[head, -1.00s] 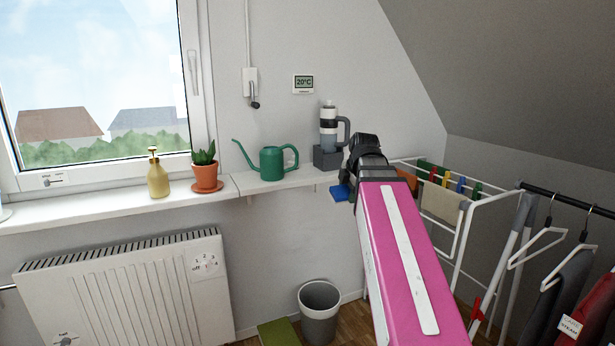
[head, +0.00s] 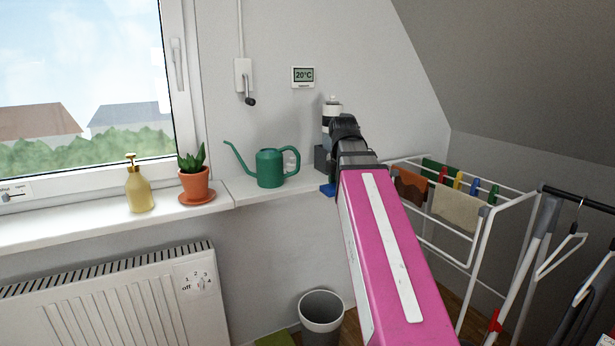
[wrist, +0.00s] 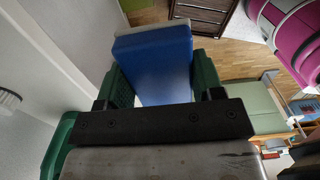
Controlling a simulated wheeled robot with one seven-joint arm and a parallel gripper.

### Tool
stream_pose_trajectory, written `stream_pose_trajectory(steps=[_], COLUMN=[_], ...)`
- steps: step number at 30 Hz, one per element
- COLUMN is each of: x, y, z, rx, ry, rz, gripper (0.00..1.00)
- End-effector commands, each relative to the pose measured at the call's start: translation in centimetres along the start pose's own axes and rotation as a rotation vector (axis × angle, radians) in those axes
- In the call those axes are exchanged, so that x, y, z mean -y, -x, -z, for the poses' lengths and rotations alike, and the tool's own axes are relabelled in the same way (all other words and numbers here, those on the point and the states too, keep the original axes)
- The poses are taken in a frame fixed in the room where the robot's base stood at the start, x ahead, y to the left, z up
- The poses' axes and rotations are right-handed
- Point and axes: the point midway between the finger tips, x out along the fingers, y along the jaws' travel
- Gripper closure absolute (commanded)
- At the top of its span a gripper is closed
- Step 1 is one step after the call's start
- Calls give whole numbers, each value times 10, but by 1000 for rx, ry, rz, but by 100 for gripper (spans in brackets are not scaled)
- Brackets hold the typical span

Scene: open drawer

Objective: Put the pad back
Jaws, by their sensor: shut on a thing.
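The blue pad (head: 328,190) shows as a small blue patch at the tip of my arm in the head view, at the right end of the white sill. In the wrist view the blue pad (wrist: 152,75), with a paler layer along one edge, sits between the green fingers of my gripper (wrist: 163,82). My gripper is shut on it. In the head view the fingers of my gripper are mostly hidden behind my wrist. I cannot tell whether the pad touches the sill.
A grey and white bottle (head: 332,110) in a dark holder is partly hidden behind my wrist. A green watering can (head: 270,168), a potted plant (head: 195,183) and a soap dispenser (head: 139,190) stand along the sill. A drying rack (head: 480,218) is right; a bin (head: 321,318) stands below.

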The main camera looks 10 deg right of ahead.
Motion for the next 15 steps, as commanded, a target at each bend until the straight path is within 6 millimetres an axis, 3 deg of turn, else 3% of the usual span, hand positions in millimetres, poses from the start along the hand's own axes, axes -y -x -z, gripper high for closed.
stream_pose_trajectory(steps=[5,15], x=[-29,-106], y=[1,1], z=[-1,-1], rx=[0,0], ry=[2,2], rz=[0,-1], gripper=[61,61])
